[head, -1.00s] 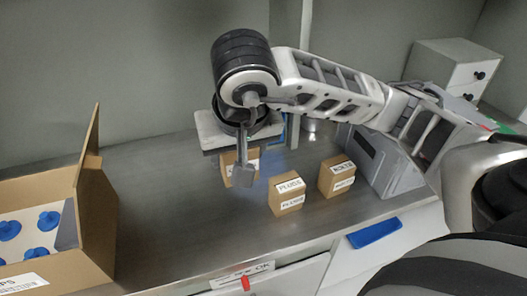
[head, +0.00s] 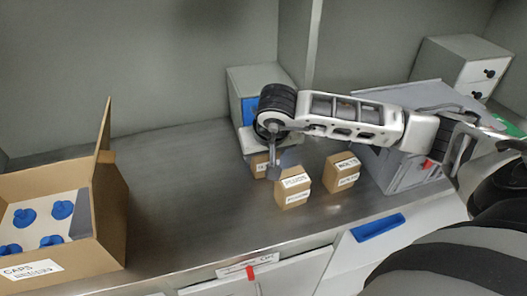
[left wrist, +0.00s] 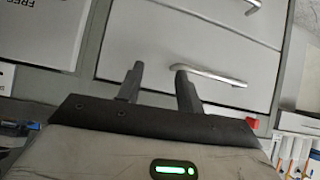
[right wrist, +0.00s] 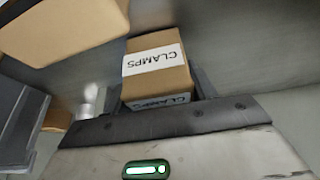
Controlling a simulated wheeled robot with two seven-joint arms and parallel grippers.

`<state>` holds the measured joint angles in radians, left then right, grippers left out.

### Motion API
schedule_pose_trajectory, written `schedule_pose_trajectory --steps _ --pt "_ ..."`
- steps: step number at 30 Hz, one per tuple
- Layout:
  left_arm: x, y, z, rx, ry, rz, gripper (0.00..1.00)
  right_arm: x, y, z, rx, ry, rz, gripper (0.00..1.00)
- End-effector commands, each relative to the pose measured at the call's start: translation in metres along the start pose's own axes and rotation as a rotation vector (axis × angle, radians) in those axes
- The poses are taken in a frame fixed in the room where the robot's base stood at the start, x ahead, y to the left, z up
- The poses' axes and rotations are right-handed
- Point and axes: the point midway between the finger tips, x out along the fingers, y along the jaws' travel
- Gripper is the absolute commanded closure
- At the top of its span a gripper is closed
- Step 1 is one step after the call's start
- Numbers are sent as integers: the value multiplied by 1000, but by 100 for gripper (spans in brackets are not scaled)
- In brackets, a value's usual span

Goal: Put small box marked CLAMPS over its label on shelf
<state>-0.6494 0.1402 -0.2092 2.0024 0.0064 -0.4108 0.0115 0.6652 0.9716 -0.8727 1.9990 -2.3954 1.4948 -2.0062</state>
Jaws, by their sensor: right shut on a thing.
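My right gripper (head: 268,165) is shut on the small cardboard box marked CLAMPS (right wrist: 157,66). In the right wrist view the box sits between the fingers, with CLAMPS labels on two faces. My left gripper (left wrist: 158,82) is open and empty in front of white drawers, one finger near a handle.
A grey cabinet (head: 245,85) is behind my gripper. An open CAPS carton (head: 110,215) is at left; the counter between is clear.

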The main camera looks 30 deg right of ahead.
Motion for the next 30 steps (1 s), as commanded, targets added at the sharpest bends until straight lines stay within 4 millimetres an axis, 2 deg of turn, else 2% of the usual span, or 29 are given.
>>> schedule_pose_trajectory --steps 9,10,12,20,24,26,30 --pt "3 0 8 -2 -6 0 64 4 0 1 1 2 -1 72" --pt "2 0 8 -2 -8 1 64 4 0 2 0 0 0 41" --pt "1 0 8 -3 -11 1 64 2 0 1 1 0 0 22" --pt "-1 1 6 -4 -8 2 64 2 0 1 1 0 0 22" --pt "-4 1 2 -3 -8 2 64 -4 0 -1 1 1 -1 22" --pt "-2 1 4 -3 -6 2 64 -11 0 -1 0 2 -2 22" --pt "-1 1 6 -2 -8 2 64 -40 0 -2 0 7 -2 22"
